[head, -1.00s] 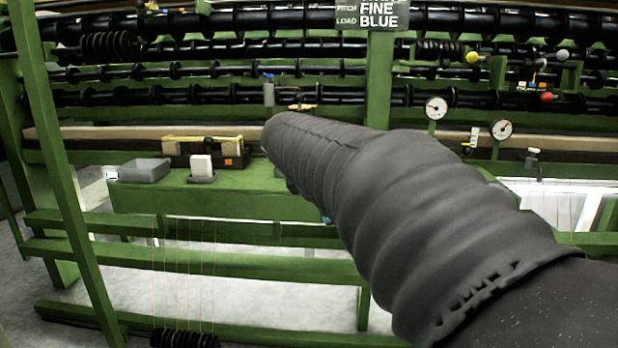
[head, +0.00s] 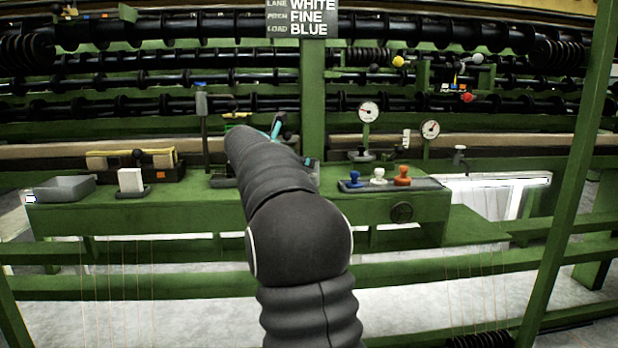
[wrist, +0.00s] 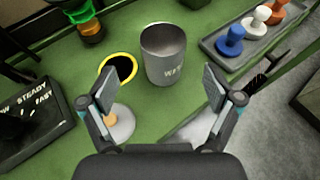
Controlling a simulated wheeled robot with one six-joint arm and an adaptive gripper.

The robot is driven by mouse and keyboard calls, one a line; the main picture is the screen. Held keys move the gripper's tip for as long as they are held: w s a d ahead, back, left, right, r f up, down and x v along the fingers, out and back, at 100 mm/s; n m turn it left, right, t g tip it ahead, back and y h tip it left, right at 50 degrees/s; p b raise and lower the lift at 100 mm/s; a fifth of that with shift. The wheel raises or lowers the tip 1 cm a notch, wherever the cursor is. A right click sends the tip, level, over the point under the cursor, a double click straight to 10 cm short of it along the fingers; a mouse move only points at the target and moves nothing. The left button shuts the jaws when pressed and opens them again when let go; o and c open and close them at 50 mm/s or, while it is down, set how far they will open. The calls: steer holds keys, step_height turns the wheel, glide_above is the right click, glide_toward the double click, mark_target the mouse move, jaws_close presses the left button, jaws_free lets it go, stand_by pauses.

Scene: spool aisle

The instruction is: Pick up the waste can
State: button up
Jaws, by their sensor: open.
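The waste can (wrist: 165,60) is a grey metal cup with lettering on its side, seen in the wrist view upright on the green bench top (wrist: 200,105). My gripper (wrist: 171,80) is open and empty, its two fingers spread on either side of the can's lower part in the picture. The can appears beyond the fingertips, and I cannot tell how far. In the head view my arm covers the middle of the bench and hides the can; only a teal bit of my gripper (head: 277,127) shows.
Left of the can is a yellow-rimmed dark hole (wrist: 118,68). A white disc with an orange knob (wrist: 118,122) lies by the left finger. A tray (wrist: 212,40) with blue, white and orange pegs is at right. A black "STEADY FAST" box (wrist: 38,125) is at left.

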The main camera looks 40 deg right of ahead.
steer(key=shift+x, duration=3.95)
steer(key=shift+s, duration=0.15)
steer(key=c, duration=1.4)
steer(key=shift+r, duration=0.1)
steer(key=shift+c, duration=0.2)
steer(key=shift+r, duration=0.5)
steer(key=s+d+r+p, duration=0.2)
steer(key=s+d+r, duration=0.1)
steer(key=s+r, duration=0.7)
steer(key=shift+s+d+p, duration=0.2)
steer(key=shift+s+p, duration=0.15)
steer(key=shift+s, duration=0.25)
